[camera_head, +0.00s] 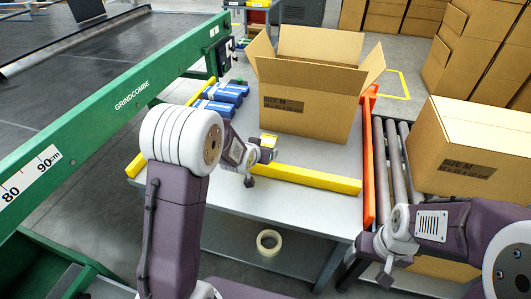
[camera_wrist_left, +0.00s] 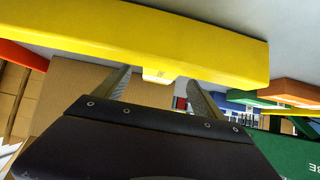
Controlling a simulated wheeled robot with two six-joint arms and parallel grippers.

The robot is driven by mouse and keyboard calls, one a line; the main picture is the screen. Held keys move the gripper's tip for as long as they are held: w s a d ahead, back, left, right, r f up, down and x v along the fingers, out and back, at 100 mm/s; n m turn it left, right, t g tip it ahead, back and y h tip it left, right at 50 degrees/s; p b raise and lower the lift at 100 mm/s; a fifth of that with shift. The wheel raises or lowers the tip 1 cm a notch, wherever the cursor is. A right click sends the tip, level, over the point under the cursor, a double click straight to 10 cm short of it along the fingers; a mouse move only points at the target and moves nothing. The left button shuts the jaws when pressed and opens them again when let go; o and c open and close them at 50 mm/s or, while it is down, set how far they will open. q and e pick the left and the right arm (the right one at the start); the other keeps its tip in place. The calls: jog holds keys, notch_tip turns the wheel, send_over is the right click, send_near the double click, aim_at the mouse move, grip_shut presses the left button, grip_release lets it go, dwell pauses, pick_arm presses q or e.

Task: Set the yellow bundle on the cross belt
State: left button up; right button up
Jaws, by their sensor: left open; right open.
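A small yellow block with a pale top, which looks like the yellow bundle (camera_head: 268,137), shows just behind my left gripper (camera_head: 262,165) over the grey table. In the left wrist view a small yellow end with a pale mark (camera_wrist_left: 158,76) shows between the two fingers of the left gripper (camera_wrist_left: 160,85), beyond a long yellow bar. The left gripper is open; whether its fingers touch the block, I cannot tell. My right gripper (camera_head: 380,262) is open and empty near the table's right front corner. A wide dark belt (camera_head: 60,75) with a green frame lies at the left; it may be the cross belt.
A yellow rail (camera_head: 310,178) edges the table (camera_head: 310,205). Several blue bundles (camera_head: 222,95) lie at its left. An open carton (camera_head: 305,95) stands at the back. An orange rail (camera_head: 367,165) separates the rollers (camera_head: 390,150) with a closed carton (camera_head: 470,150). A tape roll (camera_head: 269,242) sits below.

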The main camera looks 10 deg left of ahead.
aim_at(265, 136)
pick_arm(q)
jog(key=shift+w+f, duration=0.15)
jog(key=shift+w, duration=0.1)
jog(key=b+x, duration=0.2)
jog(key=x, duration=0.3)
jog(key=shift+w, duration=0.1)
jog(key=c, duration=1.6)
jog(key=shift+o, duration=0.2)
notch_tip(265, 136, up, 5)
jog(key=p, duration=0.2)
jog(key=shift+p, duration=0.35)
jog(key=d, duration=0.1)
jog(key=s+d+r, duration=0.1)
jog(key=shift+d+r+p, duration=0.3)
jog(key=shift+d, duration=0.1)
jog(key=d+r+p, duration=0.1)
jog(key=d+p, duration=0.1)
jog(key=s+d+r+p, duration=0.1)
jog(key=d+r+p, duration=0.1)
jog(key=d, duration=0.1)
jog(key=s+d+r+p, duration=0.1)
jog(key=d+p, duration=0.1)
jog(key=shift+s+d+r+p, duration=0.1)
jog(key=shift+d+r+p, duration=0.2)
jog(key=shift+r+p, duration=0.1)
jog(key=shift+s+d, duration=0.1)
jog(key=shift+d, duration=0.25)
